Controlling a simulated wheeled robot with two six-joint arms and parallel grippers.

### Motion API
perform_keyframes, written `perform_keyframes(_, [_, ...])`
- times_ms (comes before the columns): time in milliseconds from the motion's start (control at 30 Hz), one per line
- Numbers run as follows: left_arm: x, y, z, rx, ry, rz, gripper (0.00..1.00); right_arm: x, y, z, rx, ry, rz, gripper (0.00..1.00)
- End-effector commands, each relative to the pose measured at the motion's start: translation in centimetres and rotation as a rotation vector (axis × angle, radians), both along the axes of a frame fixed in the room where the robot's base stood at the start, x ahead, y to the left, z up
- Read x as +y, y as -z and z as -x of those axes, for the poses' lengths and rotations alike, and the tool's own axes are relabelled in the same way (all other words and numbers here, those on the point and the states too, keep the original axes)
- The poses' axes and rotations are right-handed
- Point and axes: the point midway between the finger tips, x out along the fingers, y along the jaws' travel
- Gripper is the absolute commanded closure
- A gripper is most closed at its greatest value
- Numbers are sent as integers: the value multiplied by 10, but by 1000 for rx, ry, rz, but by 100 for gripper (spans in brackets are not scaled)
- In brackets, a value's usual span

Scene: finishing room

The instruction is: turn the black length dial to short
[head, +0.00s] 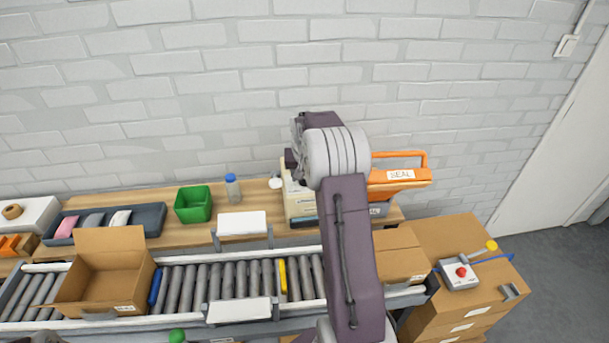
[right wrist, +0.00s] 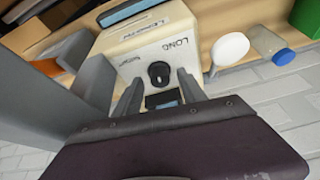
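The black length dial (right wrist: 158,73) is on the cream face of a machine (right wrist: 125,48), below the word LONG in the right wrist view. A dark display sits just beside the dial. I cannot make out the dial's pointer. My right gripper (right wrist: 158,80) is open, its two grey fingers apart on either side of the dial in the picture. I cannot tell whether they touch it. In the head view the cream machine (head: 299,207) stands on the bench, partly hidden by my right arm, and the dial is hidden. My left gripper is not in view.
A white round object (right wrist: 230,48) and a blue-capped bottle (right wrist: 270,45) stand close beside the machine. A green bin (head: 193,204) is farther left. An orange sealer handle (head: 400,175) is to the right. A roller conveyor (head: 215,282) with an open carton (head: 105,275) runs in front.

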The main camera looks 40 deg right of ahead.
Motion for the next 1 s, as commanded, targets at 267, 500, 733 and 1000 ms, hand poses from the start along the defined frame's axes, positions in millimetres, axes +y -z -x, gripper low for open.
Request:
perform_keyframes(267, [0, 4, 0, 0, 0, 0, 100, 11, -47, 15, -6, -1, 2, 52])
perform_keyframes(500, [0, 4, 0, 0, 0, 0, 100, 20, -80, 26, -3, 0, 1, 52])
perform_keyframes(733, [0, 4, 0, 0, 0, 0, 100, 20, -84, 28, -1, 0, 0, 52])
perform_keyframes(1000, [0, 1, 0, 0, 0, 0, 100, 40, -19, 78, 331, -180, 85, 51])
